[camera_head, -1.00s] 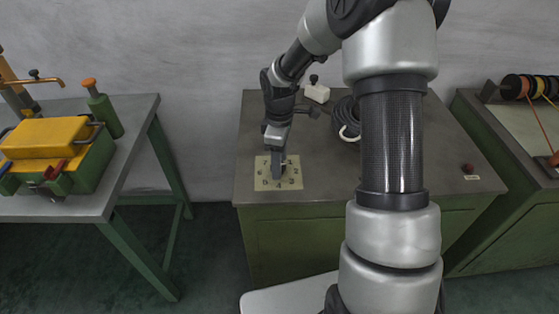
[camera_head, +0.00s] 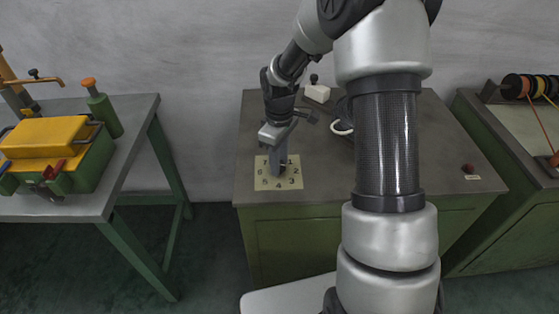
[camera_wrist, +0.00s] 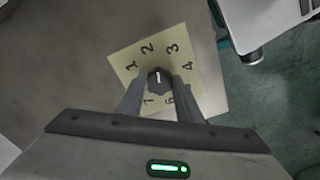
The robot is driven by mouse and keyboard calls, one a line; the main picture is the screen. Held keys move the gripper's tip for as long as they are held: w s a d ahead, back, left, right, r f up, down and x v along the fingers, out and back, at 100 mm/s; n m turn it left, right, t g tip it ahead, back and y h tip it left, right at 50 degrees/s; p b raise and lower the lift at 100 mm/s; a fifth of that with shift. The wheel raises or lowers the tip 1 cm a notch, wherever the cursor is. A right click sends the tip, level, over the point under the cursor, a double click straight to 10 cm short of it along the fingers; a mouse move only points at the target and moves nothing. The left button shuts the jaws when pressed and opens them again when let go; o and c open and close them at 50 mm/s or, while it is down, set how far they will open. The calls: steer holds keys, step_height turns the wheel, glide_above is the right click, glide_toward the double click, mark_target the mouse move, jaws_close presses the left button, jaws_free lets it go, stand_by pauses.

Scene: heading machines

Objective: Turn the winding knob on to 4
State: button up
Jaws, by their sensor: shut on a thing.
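The winding knob (camera_wrist: 158,77) is a small dark knob with a white pointer line, at the middle of a cream number plate (camera_wrist: 124,62). In the wrist view the line points up the picture, roughly between 2 and 3; I cannot tell exactly. The 4 is at the plate's right. My gripper (camera_wrist: 157,82) is shut on the knob, one finger on each side. In the head view my gripper (camera_head: 278,170) reaches down onto the plate (camera_head: 262,184) and its fingers hide most of the knob.
The plate lies at the front left of a grey-topped green cabinet (camera_head: 330,180). Behind are a white block (camera_head: 317,93) and a dark coil, partly hidden by my arm. A bench (camera_head: 140,110) stands left, across a gap.

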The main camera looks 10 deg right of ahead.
steer(key=m, duration=0.3)
steer(key=shift+a+m, duration=0.1)
steer(key=shift+m, duration=0.3)
steer(key=m, duration=0.3)
steer(key=shift+m+b, duration=0.3)
steer(key=shift+b, duration=0.05)
steer(key=m, duration=0.3)
steer(key=shift+a+m, duration=0.1)
steer(key=shift+m, duration=2)
steer(key=o, duration=1)
steer(key=shift+o, duration=0.2)
steer(key=shift+r, duration=0.1)
